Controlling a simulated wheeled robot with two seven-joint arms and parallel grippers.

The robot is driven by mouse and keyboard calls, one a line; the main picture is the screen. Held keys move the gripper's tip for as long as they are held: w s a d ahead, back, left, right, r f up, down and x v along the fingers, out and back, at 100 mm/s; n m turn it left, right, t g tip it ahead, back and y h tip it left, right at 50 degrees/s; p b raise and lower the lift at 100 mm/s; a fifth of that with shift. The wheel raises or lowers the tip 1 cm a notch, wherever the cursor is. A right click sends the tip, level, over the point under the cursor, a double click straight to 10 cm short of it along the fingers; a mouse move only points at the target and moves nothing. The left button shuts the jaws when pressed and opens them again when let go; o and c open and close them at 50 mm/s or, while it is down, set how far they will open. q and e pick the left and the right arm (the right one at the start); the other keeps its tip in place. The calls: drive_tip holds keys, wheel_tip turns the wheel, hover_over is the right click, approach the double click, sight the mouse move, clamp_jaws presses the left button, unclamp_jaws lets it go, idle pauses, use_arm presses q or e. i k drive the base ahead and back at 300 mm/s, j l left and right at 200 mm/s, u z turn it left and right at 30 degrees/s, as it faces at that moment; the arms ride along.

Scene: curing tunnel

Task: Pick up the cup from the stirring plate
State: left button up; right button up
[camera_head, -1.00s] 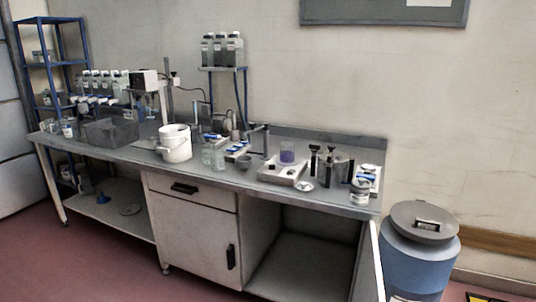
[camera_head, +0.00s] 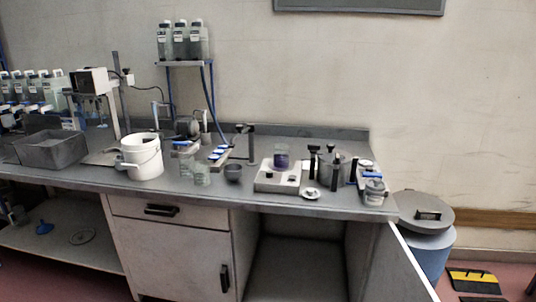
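The cup (camera_head: 281,157) is a small clear beaker with purple-blue contents. It stands upright on the white stirring plate (camera_head: 277,185), which sits on the grey bench toward its right side. Neither of my grippers shows in the head view, and nothing is touching the cup from my side. The front of the stirring plate with its knobs faces me.
On the bench (camera_head: 215,197), a white bucket (camera_head: 147,158) and a small dark bowl (camera_head: 233,172) stand left of the plate. Dark upright tools (camera_head: 337,170) and a lidded jar (camera_head: 375,191) stand right. A blue bin (camera_head: 428,245) is beside the bench.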

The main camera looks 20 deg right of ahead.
sight(280, 151)
drive_tip(key=i+l, duration=0.1)
drive_tip(key=i, duration=0.95)
